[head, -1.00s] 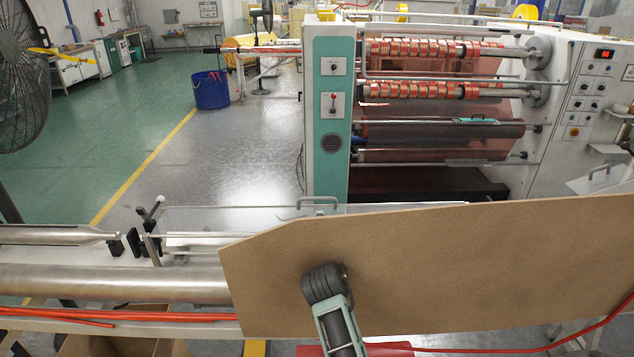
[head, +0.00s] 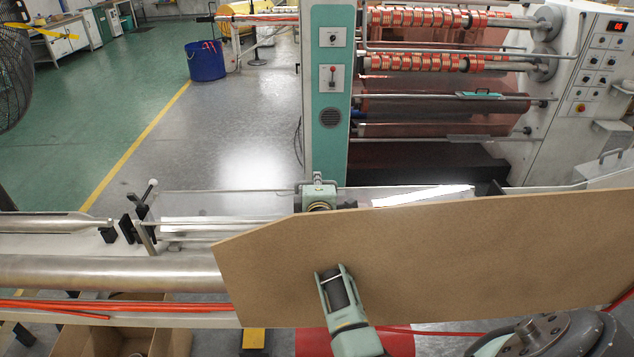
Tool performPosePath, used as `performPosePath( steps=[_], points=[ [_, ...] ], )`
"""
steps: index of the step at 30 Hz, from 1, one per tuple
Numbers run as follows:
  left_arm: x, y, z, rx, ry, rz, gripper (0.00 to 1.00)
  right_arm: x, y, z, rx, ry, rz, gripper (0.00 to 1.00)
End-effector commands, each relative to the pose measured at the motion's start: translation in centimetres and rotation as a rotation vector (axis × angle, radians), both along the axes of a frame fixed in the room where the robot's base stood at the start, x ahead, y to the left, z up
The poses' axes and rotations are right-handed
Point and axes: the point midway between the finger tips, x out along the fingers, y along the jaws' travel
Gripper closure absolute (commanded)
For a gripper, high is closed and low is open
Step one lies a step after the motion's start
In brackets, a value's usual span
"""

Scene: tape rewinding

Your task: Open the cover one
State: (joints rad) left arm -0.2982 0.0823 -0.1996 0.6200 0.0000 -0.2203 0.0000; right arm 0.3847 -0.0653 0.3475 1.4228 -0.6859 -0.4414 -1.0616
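The clear cover (head: 245,199) lies low and nearly flat along the machine bed, in front of the teal-fronted column. A bright glare streak crosses its right part. Its small metal handle (head: 302,186) is at the far edge, partly hidden by my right gripper (head: 318,187). The teal gripper body is at the handle, behind the top edge of the brown board. Its fingertips are too small and covered to show whether they are closed on the handle. My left gripper is not in view.
A large brown board (head: 480,235) fills the near right, with a teal link of my arm in front of it. Steel rollers (head: 110,273) lie at the left. The slitting machine with tape rolls (head: 425,64) stands behind. A blue bucket (head: 206,61) stands on open floor.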

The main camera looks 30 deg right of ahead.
Motion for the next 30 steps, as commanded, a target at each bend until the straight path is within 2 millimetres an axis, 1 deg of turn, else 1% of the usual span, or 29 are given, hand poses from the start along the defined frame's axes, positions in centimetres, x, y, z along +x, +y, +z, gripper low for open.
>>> performPosePath(
  steps=[1, 3, 8, 14, 15, 30],
  points=[
    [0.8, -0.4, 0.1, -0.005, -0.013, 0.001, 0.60, 0.1, -0.1, 0.0, 0.000, 0.000, 0.000, 0.83],
    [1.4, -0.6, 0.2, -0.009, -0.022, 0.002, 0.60, 0.2, -0.1, -0.1, 0.000, 0.000, 0.001, 0.83],
    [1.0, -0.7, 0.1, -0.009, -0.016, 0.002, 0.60, 0.1, -0.1, -0.1, 0.000, 0.000, 0.000, 0.83],
    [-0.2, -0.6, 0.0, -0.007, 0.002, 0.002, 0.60, 0.1, -0.1, -0.1, 0.000, 0.000, 0.001, 0.99],
    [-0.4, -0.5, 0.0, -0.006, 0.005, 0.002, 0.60, 0.1, -0.1, -0.1, 0.001, 0.001, 0.000, 1.00],
    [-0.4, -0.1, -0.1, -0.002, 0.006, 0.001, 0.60, 0.1, 0.0, -0.2, 0.001, 0.002, 0.001, 1.00]
  ],
)
